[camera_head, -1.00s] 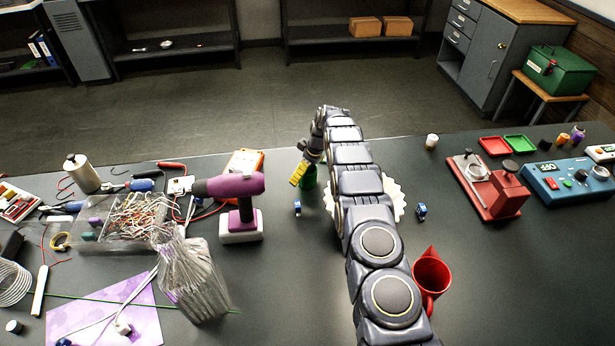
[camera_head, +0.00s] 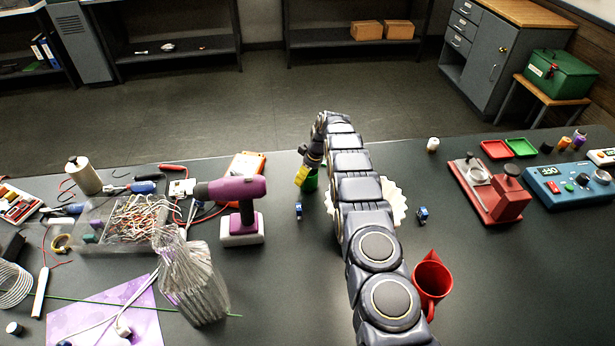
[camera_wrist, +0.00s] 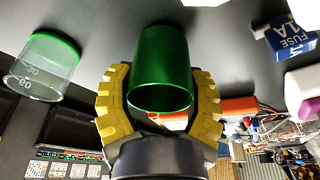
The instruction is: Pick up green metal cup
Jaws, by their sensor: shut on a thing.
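The green metal cup (camera_wrist: 160,65) is in the middle of the wrist view, between the yellow fingers of my gripper (camera_wrist: 160,103). The fingers are closed around its sides. In the head view a small part of the green cup (camera_head: 310,183) shows just below my gripper (camera_head: 303,175), near the far edge of the table. My arm hides part of the cup's surroundings. I cannot tell whether the cup's base is still on the table.
A clear beaker with a green rim (camera_wrist: 43,67) stands near the cup. A blue fuse (camera_head: 298,211) lies nearby. A white pleated filter (camera_head: 395,200) is partly behind my arm.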

